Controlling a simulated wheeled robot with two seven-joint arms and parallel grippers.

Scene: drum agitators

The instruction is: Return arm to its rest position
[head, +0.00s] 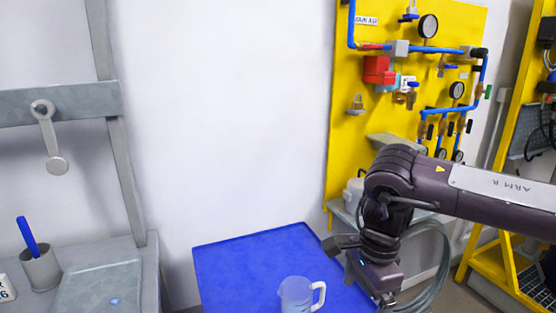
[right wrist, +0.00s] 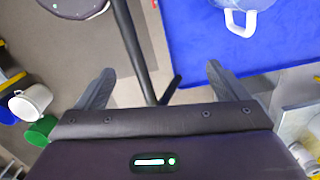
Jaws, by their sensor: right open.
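My right arm (head: 490,190) comes in from the right of the head view, dark with a pale panel, and bends down at its elbow. My right gripper (head: 362,272) hangs at the right edge of the blue table. In the right wrist view my right gripper (right wrist: 157,80) has its two fingers spread wide, with nothing held between them. Past the fingers are the floor and a dark bar. My left gripper and left arm are not in view.
A clear jug (head: 295,294) with a white handle stands on the blue table (head: 235,260), left of the gripper. A yellow panel (head: 350,150) with blue pipes and gauges is behind the arm. A grey bench (head: 135,285) with a cup (head: 42,270) stands left.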

